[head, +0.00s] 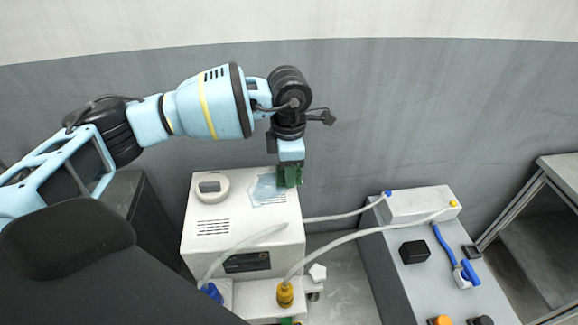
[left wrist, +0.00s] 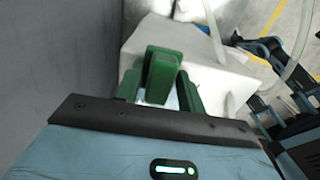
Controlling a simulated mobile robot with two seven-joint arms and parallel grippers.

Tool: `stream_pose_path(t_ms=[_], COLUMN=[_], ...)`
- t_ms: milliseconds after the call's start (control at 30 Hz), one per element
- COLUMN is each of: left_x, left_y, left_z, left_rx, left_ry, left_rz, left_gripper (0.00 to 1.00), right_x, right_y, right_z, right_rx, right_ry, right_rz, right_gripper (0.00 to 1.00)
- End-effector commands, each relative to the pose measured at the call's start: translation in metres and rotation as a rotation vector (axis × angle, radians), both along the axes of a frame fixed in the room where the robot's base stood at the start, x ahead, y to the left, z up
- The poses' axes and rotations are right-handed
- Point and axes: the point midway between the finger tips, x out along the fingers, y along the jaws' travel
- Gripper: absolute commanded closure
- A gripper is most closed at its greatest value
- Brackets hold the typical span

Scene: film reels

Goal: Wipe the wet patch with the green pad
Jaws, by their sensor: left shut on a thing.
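The wet patch (head: 268,190) is a pale bluish, irregular film on top of a white box-shaped machine (head: 222,213). My left gripper (head: 289,177) is over the right rear edge of that top, at the right end of the patch. It is shut on the green pad (left wrist: 161,72), a dark green block between green fingers in the left wrist view. The head view shows only a small dark green mass there, so pad and fingers are hard to tell apart. I cannot tell whether the pad touches the surface. My right gripper is not in view.
A round white ring-shaped part (head: 212,187) sits on the machine's top, left of the patch. Pale hoses (head: 345,240) run right to a grey console (head: 430,270) with a black block (head: 414,252). A grey wall (head: 400,110) stands behind.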

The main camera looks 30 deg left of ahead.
Motion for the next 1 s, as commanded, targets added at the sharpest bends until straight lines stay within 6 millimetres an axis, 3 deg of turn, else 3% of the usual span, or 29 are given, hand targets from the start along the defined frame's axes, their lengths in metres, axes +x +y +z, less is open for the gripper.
stream_pose_path(t_ms=[367, 700, 1000], left_x=[-0.003, -0.018, -0.021], left_y=[0.004, 0.024, 0.028], left_z=[-0.001, 0.002, 0.0], left_rx=[0.0, 0.0, 0.0], left_ry=[0.0, -0.003, -0.001], left_rz=[0.001, 0.001, 0.0], left_gripper=[0.79, 0.79, 0.79], right_x=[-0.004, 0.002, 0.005], right_y=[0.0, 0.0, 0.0], right_z=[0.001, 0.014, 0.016], right_rx=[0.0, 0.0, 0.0], right_ry=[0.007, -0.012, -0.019], right_rz=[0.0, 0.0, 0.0], right_gripper=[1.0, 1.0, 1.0])
